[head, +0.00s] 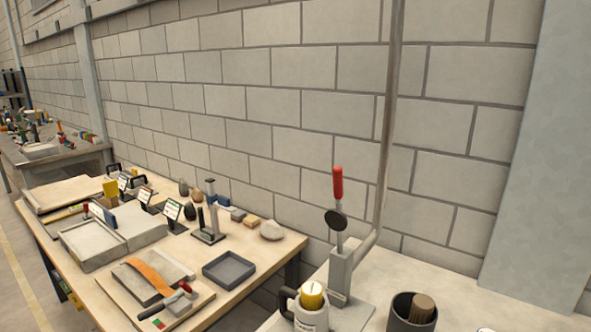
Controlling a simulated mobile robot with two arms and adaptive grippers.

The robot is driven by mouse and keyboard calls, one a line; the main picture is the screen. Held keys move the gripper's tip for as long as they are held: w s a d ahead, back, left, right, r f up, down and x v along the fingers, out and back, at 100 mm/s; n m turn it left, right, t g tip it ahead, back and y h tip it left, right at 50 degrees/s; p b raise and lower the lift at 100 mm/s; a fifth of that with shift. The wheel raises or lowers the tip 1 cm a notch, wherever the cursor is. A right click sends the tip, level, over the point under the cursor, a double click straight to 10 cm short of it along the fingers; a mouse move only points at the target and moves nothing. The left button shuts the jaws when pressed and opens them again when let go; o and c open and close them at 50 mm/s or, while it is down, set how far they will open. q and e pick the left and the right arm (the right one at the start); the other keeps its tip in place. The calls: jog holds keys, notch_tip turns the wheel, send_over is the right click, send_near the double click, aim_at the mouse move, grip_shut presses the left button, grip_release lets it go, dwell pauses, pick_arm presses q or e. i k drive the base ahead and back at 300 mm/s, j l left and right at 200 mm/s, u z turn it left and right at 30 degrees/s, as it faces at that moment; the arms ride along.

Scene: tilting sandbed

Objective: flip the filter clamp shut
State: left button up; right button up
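A clamp (338,220) with a red handle stands upright on a grey block on the pale near table, at the lower middle right. Its handle points straight up, and a dark round pad sits on its lever. A white mug-like vessel (312,318) with a dark handle and a yellow top stands in front of the clamp's block. I cannot tell whether that yellow top is the filter. A second, smaller red-handled clamp (180,301) lies low on a board on the left table. Neither of my grippers is in view.
A dark cup (411,314) with a brown brush stands right of the clamp. A grey pipe (388,130) rises behind it along the block wall. The left table (248,262) holds trays, stones, small screens and an empty dark tray (229,270). A gap separates the two tables.

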aim_at(335, 219)
jog(key=k+j, duration=0.15)
jog(key=k, duration=0.35)
jog(key=k+j, duration=0.2)
jog(key=k, duration=0.3)
